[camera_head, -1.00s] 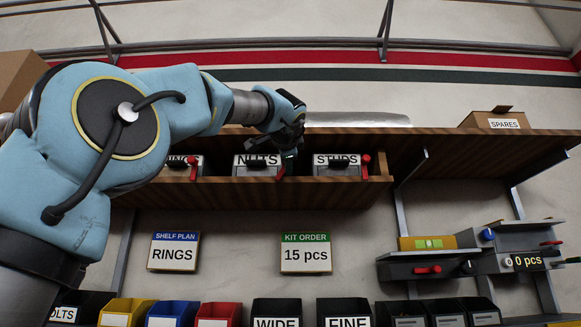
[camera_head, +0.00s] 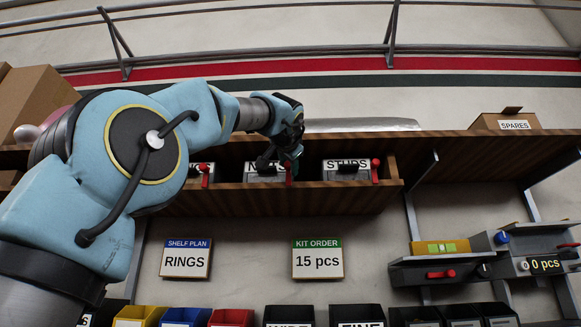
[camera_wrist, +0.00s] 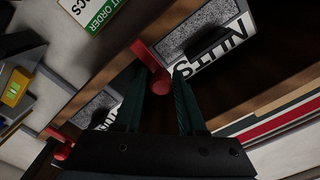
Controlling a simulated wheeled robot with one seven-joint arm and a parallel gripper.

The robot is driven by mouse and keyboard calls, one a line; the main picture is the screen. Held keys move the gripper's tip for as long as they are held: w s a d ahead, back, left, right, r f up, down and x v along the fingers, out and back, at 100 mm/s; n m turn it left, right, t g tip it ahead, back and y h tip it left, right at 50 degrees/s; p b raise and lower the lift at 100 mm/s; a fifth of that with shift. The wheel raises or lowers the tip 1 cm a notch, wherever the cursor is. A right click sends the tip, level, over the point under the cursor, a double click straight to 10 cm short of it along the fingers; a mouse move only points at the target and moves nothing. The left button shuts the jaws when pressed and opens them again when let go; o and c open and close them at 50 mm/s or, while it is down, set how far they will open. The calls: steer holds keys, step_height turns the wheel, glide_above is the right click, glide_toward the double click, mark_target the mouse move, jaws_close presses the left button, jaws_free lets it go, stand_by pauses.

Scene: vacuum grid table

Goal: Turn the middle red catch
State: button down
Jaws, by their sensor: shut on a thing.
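My gripper (camera_head: 278,163) is at this catch and covers part of the NUTS label. In the wrist view the red catch (camera_wrist: 151,66) runs slantwise, and its rounded end lies between the two dark green fingers of my gripper (camera_wrist: 160,82). The gripper is shut on that end. The exact contact at the fingertips is partly hidden.
The left red catch (camera_head: 205,175) and right red catch (camera_head: 375,171) flank the middle one. The wooden shelf (camera_head: 330,199) has a front lip below the boxes. Signs hang on the wall beneath: RINGS (camera_head: 185,258) and 15 pcs (camera_head: 318,259).

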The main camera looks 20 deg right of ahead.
steer(key=shift+w+a+f, duration=0.2)
steer(key=shift+f, duration=0.05)
steer(key=c, duration=0.7)
jaws_free()
steer(key=shift+o, duration=0.2)
steer(key=shift+r, duration=0.1)
steer(key=shift+s, duration=0.1)
steer(key=b+v, duration=0.4)
steer(key=v, duration=0.6)
steer(key=shift+s+a, duration=0.2)
steer(key=shift+s, duration=0.15)
